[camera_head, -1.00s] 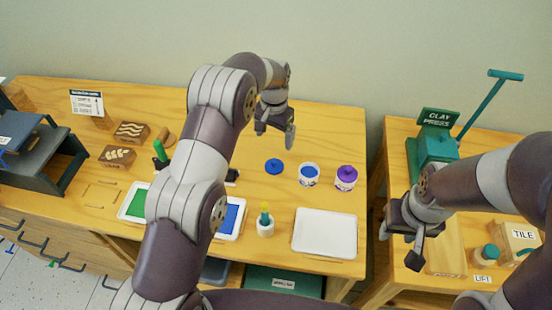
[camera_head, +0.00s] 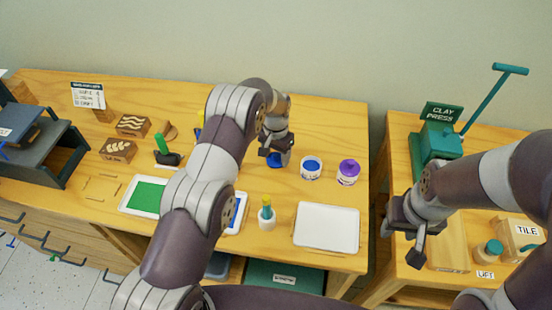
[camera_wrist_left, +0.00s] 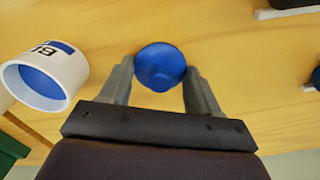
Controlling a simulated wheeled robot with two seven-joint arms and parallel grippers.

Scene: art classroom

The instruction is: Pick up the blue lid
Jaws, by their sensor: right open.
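The round blue lid (camera_wrist_left: 160,66) lies on the wooden table, between the fingertips of my left gripper (camera_wrist_left: 160,78) in the left wrist view. The two fingers stand apart, one at each side of the lid, with small or unclear gaps. In the head view the blue lid (camera_head: 283,160) is partly hidden by the left gripper (camera_head: 277,152). An open white jar with blue inside (camera_head: 311,167) stands to the right of it; it also shows in the left wrist view (camera_wrist_left: 45,77). My right gripper (camera_head: 402,230) is open and empty over the right table.
A jar with a purple lid (camera_head: 348,172) stands beside the blue jar. A white tray (camera_head: 326,228), a small pot with a brush (camera_head: 266,216) and a green ink tray (camera_head: 143,196) lie nearer. The clay press (camera_head: 436,145) stands on the right table.

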